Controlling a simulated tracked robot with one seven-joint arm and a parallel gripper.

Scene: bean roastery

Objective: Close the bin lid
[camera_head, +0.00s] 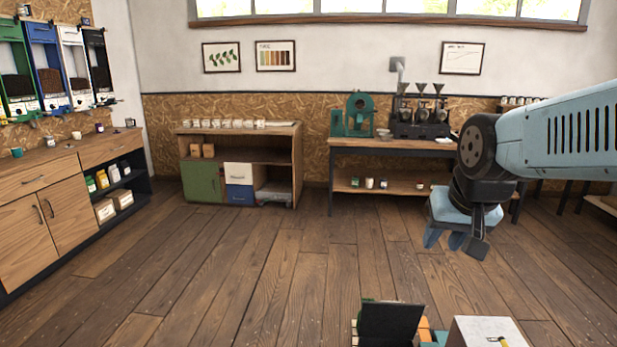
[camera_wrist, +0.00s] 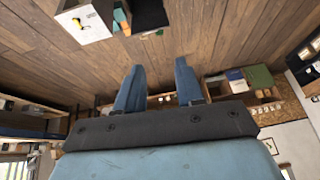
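My gripper (camera_head: 455,240) hangs in the air at the right, pointing down over the bare floor. In the wrist view its two blue fingers (camera_wrist: 158,72) are apart with nothing between them. No bin is clearly identifiable as the task's. Several bean bins hang on the left wall: a green one (camera_head: 13,55), a blue one (camera_head: 43,50), a white one (camera_head: 70,48) and a black one (camera_head: 97,50). A dark flat panel (camera_head: 390,325) stands tilted at the bottom edge; I cannot tell whether it is a lid. My gripper is apart from all of these.
A white box (camera_head: 485,332) is beside the dark panel; it also shows in the wrist view (camera_wrist: 95,20). A wooden counter (camera_head: 50,160) lines the left wall. A shelf unit (camera_head: 297,165) and grinder table (camera_head: 345,147) stand at the back. The middle floor (camera_head: 260,260) is clear.

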